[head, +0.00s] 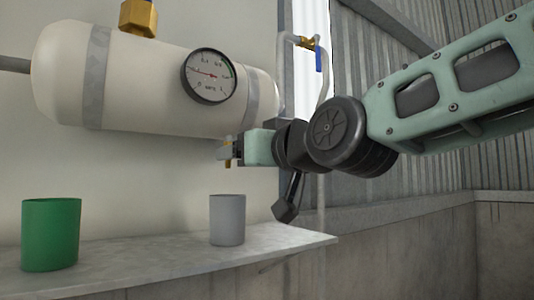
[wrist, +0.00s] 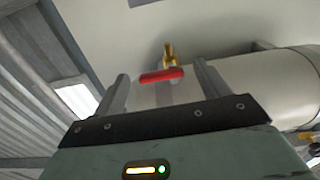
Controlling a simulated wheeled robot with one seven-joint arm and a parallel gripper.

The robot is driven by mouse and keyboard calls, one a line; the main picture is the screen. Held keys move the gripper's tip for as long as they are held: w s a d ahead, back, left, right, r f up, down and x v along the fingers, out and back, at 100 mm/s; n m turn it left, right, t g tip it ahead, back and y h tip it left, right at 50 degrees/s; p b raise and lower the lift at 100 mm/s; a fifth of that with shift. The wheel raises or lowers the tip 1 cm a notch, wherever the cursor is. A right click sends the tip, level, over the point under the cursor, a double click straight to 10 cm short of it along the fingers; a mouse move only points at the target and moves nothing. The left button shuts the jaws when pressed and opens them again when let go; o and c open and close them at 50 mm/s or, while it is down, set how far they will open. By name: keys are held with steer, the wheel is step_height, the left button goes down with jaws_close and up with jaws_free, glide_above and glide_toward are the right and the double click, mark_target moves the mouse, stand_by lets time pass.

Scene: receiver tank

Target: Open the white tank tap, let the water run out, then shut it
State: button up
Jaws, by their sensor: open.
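The white tank (head: 150,85) lies horizontally along the wall, with a round dial gauge (head: 209,75) on its front. In the wrist view a tap with a brass body (wrist: 169,52) and a red lever (wrist: 162,75) sits between my fingers. The lever lies crosswise, with a finger on each side; whether either finger touches it I cannot tell. My gripper (head: 226,151) is open below the tank's right end, and it also shows in the wrist view (wrist: 163,82). In the head view the red lever is hidden, and no running water is visible.
A shelf (head: 145,262) below the tank holds a green cup (head: 50,234) and a grey cup (head: 227,220). The grey cup stands below my gripper. A pipe at the back has a blue-handled valve (head: 319,60). A brass fitting (head: 138,17) tops the tank.

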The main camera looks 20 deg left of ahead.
steer(key=b+v, duration=1)
steer(key=v, duration=0.5)
steer(key=shift+f, duration=0.4)
steer(key=b, duration=0.2)
steer(key=s+d+b, duration=0.1)
steer(key=b, duration=0.1)
steer(key=shift+s+d+r, duration=0.2)
steer(key=shift+d+r, duration=0.1)
